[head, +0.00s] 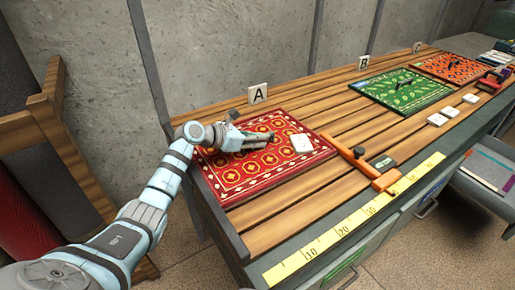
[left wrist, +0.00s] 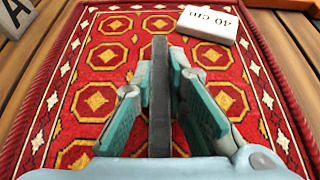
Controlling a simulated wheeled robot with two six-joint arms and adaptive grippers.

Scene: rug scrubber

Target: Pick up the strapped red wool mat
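The red wool mat (head: 233,180) lies flat under sign A, red with gold octagons and a white diamond border. It fills most of the left wrist view (left wrist: 102,57). A dark strap (left wrist: 160,115) stands up over its middle. My left gripper (head: 262,138) is low over the mat. In the left wrist view, its two teal-padded fingers (left wrist: 161,80) are open on either side of the strap, with narrow gaps at the tips. The gripper hides part of the strap and mat. My right gripper is not in view.
A white "40 cm" card (head: 301,143) lies on the mat. An orange-and-black clamp-like tool (head: 360,165) lies right of it, above a yellow ruler (head: 345,228). Green (head: 402,92) and orange (head: 449,68) mats lie farther along the slatted bench. A wall stands behind.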

